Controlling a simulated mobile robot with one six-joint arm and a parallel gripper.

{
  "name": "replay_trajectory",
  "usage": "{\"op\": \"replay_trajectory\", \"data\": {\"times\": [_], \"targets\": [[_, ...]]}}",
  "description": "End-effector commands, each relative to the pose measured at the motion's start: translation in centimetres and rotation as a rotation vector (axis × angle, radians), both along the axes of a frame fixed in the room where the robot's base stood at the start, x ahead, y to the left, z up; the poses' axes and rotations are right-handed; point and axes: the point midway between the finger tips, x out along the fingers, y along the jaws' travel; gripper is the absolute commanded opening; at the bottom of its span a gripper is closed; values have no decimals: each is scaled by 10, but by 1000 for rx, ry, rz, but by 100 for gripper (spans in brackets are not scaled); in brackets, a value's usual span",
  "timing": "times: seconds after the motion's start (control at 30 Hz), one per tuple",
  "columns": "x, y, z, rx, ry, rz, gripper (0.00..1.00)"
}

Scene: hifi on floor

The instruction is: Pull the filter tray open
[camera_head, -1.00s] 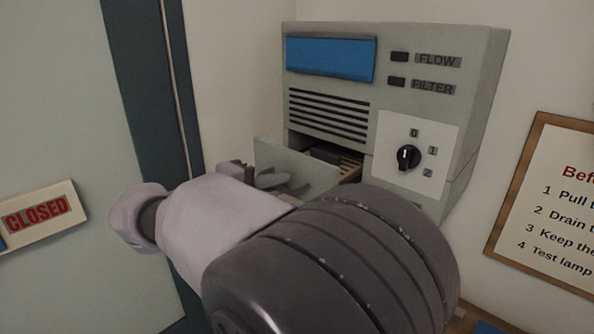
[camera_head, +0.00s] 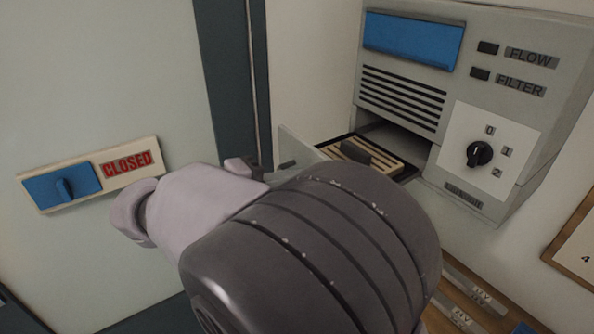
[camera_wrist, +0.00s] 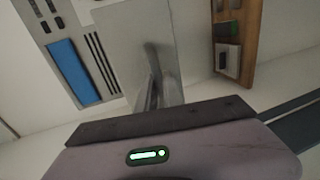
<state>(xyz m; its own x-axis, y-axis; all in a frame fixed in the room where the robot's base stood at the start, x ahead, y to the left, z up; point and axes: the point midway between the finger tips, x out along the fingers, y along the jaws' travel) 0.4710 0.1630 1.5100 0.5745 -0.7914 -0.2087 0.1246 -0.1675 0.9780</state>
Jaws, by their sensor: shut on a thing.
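The filter tray (camera_head: 408,170) is a dark-rimmed drawer with a tan slatted filter inside. It sticks out of the grey unit (camera_head: 425,115), below the vent slots, leaving an open slot behind it. Its pale front panel (camera_head: 298,148) faces left, partly hidden by my arm. My gripper (camera_head: 262,172) is at this front panel, shut on the tray handle; the fingertips are mostly hidden. In the wrist view the tray front (camera_wrist: 125,45) and grey handle (camera_wrist: 157,75) are straight ahead of my gripper.
The unit carries a blue display (camera_head: 413,38) and a black dial (camera_head: 479,154). A CLOSED sign with a blue latch (camera_head: 62,188) is on the grey door at left. A wooden surface with labelled items (camera_head: 465,300) lies below the unit. A framed notice (camera_head: 575,240) hangs at right.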

Motion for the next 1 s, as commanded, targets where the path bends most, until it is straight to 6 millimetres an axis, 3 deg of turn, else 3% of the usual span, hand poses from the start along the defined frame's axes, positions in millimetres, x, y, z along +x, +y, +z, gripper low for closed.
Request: {"op": "replay_trajectory", "data": {"times": [0.13, 0.17, 0.27, 0.73, 0.87, 1.0], "targets": [[0, 0, 0, 0, 0, 1, 0], [0, 0, 0, 0, 0, 1, 15], [0, 0, 0, 0, 0, 1, 32], [-2, 3, 1, 0, 0, 2, 32], [-13, 20, 6, 0, -1, 4, 32], [-36, 52, 15, 0, 0, 6, 32]]}}
